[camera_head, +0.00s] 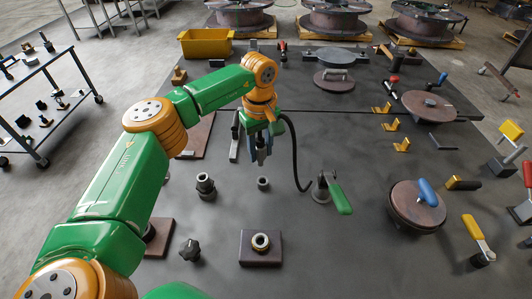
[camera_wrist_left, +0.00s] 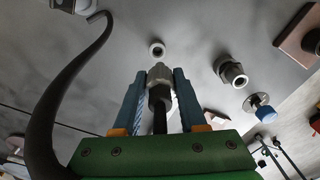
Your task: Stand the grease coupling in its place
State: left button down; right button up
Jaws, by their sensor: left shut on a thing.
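My left gripper (camera_head: 261,157) points down over the middle of the steel table. In the left wrist view, its two blue-grey fingers (camera_wrist_left: 160,95) are shut on the grease coupling (camera_wrist_left: 160,75), a light metal fitting on a dark stem. In the head view the coupling is mostly hidden between the fingers. A small grey ring-shaped socket (camera_head: 263,183) stands on the table just below and in front of the gripper. It also shows beyond the coupling tip in the left wrist view (camera_wrist_left: 157,48). The coupling is apart from it. My right gripper is not in view.
A black hose (camera_head: 296,155) curves from beside my gripper down towards a green-handled lever (camera_head: 340,197). A dark stepped fitting (camera_head: 205,186) stands left of the socket.

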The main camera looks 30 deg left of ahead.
pick_arm(q)
jog(key=shift+w+d+r+p, duration=0.1)
jog(key=shift+w+d+p, duration=0.1)
jog(key=shift+p, duration=0.15)
notch_tip(320, 180, down, 6)
jog(key=b, duration=0.4)
jog(key=shift+w, duration=0.1)
jog(key=shift+d+r, duration=0.1)
jog(key=shift+f, duration=0.5)
jog(key=shift+f, duration=1.15)
dwell(1.3)
jog(key=shift+c, duration=1.9)
grip_release()
jog(key=shift+o, duration=0.2)
